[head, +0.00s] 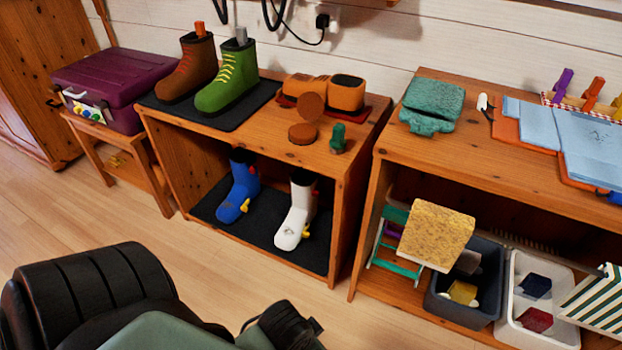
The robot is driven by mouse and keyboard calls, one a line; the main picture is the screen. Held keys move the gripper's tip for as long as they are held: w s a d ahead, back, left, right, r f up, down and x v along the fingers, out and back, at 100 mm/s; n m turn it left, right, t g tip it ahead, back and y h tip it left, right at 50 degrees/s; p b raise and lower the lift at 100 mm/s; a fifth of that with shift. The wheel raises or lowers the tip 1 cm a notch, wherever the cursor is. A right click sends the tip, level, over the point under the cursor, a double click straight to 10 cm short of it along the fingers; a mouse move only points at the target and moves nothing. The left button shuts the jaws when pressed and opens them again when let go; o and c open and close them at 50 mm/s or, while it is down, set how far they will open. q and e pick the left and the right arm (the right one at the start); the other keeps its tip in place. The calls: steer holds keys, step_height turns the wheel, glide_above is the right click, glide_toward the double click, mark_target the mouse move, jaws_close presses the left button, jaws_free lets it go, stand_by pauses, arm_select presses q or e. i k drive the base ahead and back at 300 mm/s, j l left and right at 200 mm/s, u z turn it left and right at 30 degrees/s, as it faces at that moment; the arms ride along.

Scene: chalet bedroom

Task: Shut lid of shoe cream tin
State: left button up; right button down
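The shoe cream tin (303,134) appears as a small round brown tin on top of the middle wooden bench. Its round brown lid (311,106) stands raised at the tin's back edge, tilted up, so the tin is open. Whether a hinge joins them is too small to tell. Neither gripper can be made out; only dark and green parts of my own body show along the bottom edge, well short of the bench.
A green brush-like item (338,138) stands just right of the tin. Orange-brown shoes (305,88) sit behind it, and brown (186,72) and green boots (228,80) stand left on a dark mat. The bench top's front strip is clear.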

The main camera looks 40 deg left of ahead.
mark_target(310, 106)
steer(key=u, duration=1.3)
steer(key=i+j, duration=0.25)
steer(key=i, duration=0.25)
steer(key=i+j+z, duration=0.1)
steer(key=i+j, duration=0.15)
steer(key=i, duration=0.25)
